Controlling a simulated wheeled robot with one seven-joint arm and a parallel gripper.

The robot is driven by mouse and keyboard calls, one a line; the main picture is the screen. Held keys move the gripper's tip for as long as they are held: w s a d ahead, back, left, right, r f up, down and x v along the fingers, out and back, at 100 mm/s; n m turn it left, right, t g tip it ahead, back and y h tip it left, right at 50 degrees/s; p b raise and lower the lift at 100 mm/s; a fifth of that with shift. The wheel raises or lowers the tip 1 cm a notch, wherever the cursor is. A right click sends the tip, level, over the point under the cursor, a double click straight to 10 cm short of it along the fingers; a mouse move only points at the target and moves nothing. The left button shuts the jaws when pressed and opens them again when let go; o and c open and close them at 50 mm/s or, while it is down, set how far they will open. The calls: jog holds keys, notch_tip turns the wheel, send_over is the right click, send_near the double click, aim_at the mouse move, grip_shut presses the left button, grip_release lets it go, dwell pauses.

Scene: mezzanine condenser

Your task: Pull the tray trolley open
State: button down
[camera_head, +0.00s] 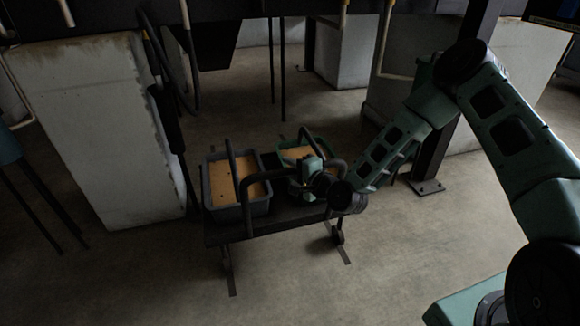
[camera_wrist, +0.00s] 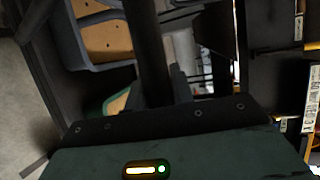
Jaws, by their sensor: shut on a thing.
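The tray trolley (camera_head: 262,230) is a low dark cart on small wheels in the middle of the head view. A grey tray (camera_head: 236,212) with a tan, perforated inside sits on its left part, and a green tray (camera_head: 290,145) with a similar inside sits on its right part. A thick black handle (camera_head: 249,187) arches over the near side. My gripper (camera_head: 312,182) is at the handle's right part, shut on it. In the wrist view the dark handle bar (camera_wrist: 150,45) runs up from between the jaws; the exact contact is hidden.
A large pale block (camera_head: 95,130) stands left of the trolley, close to it. A dark post with a foot plate (camera_head: 427,187) stands to the right. Open concrete floor (camera_head: 300,285) lies in front of the trolley, with dark strips on it.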

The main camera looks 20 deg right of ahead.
jog(key=shift+f, duration=0.1)
jog(key=c, duration=1.2)
grip_release()
jog(key=p+v, duration=0.1)
jog(key=v, duration=1.6)
jog(key=shift+s+p, duration=0.15)
jog(key=shift+p, duration=0.25)
jog(key=shift+d, duration=0.1)
